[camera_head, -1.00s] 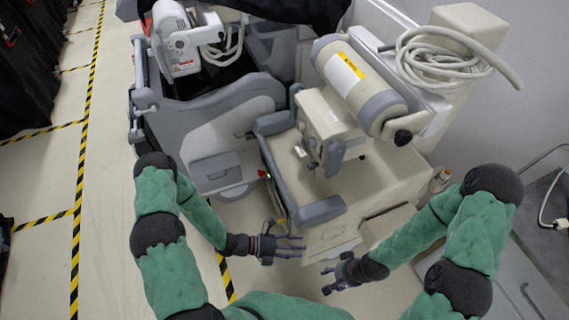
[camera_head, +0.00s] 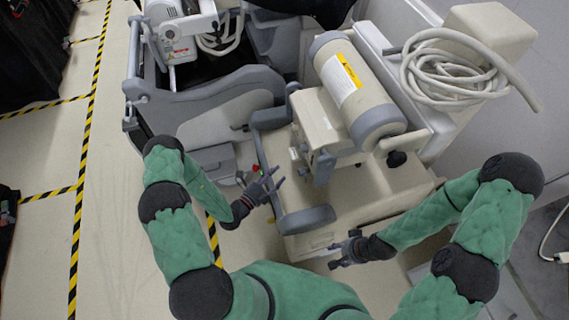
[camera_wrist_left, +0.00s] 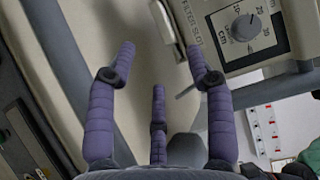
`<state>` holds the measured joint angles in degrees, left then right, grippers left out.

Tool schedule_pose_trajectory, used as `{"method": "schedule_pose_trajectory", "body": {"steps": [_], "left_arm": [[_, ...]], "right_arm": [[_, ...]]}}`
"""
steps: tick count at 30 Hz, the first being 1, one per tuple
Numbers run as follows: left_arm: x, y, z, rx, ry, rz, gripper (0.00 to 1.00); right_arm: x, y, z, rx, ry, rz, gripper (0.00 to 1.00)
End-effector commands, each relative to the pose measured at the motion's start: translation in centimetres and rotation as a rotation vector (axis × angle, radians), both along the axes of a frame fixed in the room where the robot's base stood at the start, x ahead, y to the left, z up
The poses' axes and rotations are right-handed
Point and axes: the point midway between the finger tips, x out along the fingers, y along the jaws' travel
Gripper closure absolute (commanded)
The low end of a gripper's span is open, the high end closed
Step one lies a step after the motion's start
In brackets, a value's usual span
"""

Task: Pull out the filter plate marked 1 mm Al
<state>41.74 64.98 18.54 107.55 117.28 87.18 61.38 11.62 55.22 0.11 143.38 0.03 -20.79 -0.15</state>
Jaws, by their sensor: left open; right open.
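No filter plate marked 1 mm Al can be made out. In the left wrist view a beige housing carries partly cut-off lettering that seems to read "filter slot" (camera_wrist_left: 190,25), next to a grey panel with a round dial (camera_wrist_left: 245,27). My left gripper (camera_head: 274,181) is open and empty beside the cart's left side. Its purple fingers (camera_wrist_left: 160,60) spread below the lettering in the wrist view, with no visible grip on anything. My right gripper (camera_head: 340,248) is open and empty near the cart's front.
The covered cart (camera_head: 385,195) carries a tube housing (camera_head: 350,80) with a yellow label and a coiled cable (camera_head: 450,75). A grey handle (camera_head: 305,219) lies between my grippers. A white panel with red marks (camera_wrist_left: 264,130) shows in the wrist view.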

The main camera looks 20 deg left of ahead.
Motion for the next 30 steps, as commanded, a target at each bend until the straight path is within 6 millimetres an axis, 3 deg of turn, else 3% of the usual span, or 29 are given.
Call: {"method": "schedule_pose_trajectory", "body": {"steps": [5,21,30], "left_arm": [[1.1,-0.2,0.0,-0.004,-0.002,0.008,0.47],[8.6,-3.4,-0.1,-0.002,-0.002,0.007,0.47],[10.0,-4.0,0.0,-0.003,0.000,0.009,0.47]], "right_arm": [[-0.1,0.0,-0.1,0.001,0.003,0.001,0.48],[-0.1,0.0,-0.7,0.000,0.002,0.001,0.48],[-0.1,0.0,-0.8,0.000,0.002,0.001,0.48]]}}
